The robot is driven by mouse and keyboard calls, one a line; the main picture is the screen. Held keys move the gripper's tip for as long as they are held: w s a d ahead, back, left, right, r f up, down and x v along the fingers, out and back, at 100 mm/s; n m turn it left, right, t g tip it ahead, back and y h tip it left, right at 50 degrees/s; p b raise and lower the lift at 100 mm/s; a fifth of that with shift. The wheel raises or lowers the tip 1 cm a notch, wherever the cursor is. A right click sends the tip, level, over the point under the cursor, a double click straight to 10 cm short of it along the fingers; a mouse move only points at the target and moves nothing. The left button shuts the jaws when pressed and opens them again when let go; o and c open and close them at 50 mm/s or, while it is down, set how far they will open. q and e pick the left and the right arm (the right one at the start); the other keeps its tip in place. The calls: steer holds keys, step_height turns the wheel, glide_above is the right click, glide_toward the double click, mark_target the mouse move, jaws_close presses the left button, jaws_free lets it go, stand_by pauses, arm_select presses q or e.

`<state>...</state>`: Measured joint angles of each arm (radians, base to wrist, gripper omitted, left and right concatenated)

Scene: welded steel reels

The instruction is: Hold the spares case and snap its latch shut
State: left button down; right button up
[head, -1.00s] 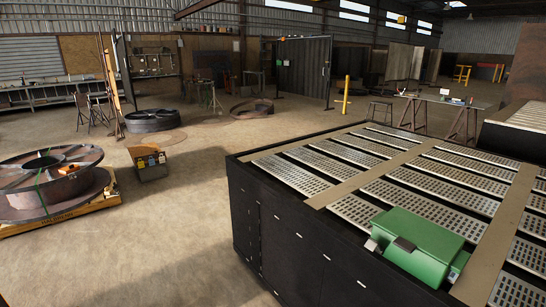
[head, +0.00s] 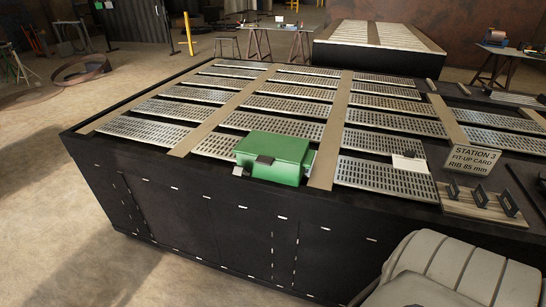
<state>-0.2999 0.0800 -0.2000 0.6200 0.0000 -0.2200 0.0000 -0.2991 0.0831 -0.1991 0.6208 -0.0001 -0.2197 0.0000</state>
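The green spares case (head: 280,154) sits on the slatted black bench (head: 210,208), near its front edge. A dark latch piece (head: 264,160) shows on its front left part, and a small light grey piece (head: 239,171) is beside its left end. Whether the latch is fastened is too small to tell. Neither of my grippers is in the head view, and nothing touches the case.
To the right on the bench are a Station 3 fit-up card (head: 471,160) and a wooden rack (head: 480,204) with dark upright pieces. A padded grey seat-like shape (head: 450,270) fills the lower right corner. Bare floor (head: 60,220) lies to the left.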

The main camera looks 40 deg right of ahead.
steer(key=shift+s+a, duration=0.1)
steer(key=shift+a, duration=0.25)
steer(key=shift+d, duration=0.25)
stand_by(0.5)
steer(key=shift+o, duration=1.4)
steer(key=shift+d, duration=0.1)
